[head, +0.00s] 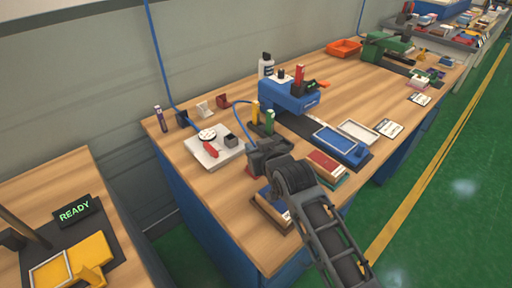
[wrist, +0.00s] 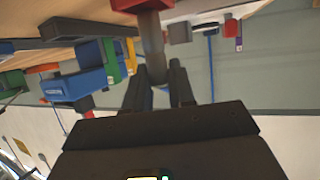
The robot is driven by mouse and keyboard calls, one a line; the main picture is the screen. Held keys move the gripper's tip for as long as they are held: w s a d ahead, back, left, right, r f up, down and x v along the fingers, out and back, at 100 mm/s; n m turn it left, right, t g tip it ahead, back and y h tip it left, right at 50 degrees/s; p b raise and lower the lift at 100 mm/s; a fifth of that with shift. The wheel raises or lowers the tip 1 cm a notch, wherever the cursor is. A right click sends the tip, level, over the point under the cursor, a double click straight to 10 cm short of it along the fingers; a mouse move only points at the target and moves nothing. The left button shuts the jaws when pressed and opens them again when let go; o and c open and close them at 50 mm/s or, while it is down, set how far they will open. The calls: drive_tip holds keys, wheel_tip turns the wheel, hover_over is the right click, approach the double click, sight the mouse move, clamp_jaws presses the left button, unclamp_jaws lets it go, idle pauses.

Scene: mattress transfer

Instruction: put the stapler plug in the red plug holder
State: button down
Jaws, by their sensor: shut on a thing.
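My gripper (head: 262,155) is over the near part of the wooden workbench, beside the white board. In the wrist view its two dark fingers (wrist: 160,90) are shut on a grey cylindrical part, the stapler plug (wrist: 152,45). A red part shows at the plug's upper end in that view; I cannot tell whether it belongs to the plug. A blue hose (head: 242,118) runs to the gripper in the head view. The red plug holder (head: 223,102) stands on the bench near the wall, left of and behind the gripper. The plug is apart from this holder in the head view.
A white board (head: 201,153) with a red tool and a dark block lies left of the gripper. A dark holder (head: 182,118) stands by the wall. Yellow and green posts and a blue machine (head: 288,96) stand behind the gripper. Books (head: 328,163) lie to the right.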

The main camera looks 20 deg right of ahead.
drive_tip(key=shift+f, duration=0.3)
drive_tip(key=c, duration=0.9)
unclamp_jaws()
drive_tip(key=shift+s+f, duration=0.15)
drive_tip(key=shift+f, duration=0.1)
drive_tip(key=shift+c, duration=0.2)
drive_tip(key=shift+r, duration=0.1)
drive_tip(key=shift+r, duration=0.3)
drive_tip(key=shift+s+r, duration=0.25)
drive_tip(key=shift+s, duration=0.05)
drive_tip(key=v, duration=1.1)
drive_tip(key=shift+r, duration=0.45)
drive_tip(key=shift+s, duration=0.1)
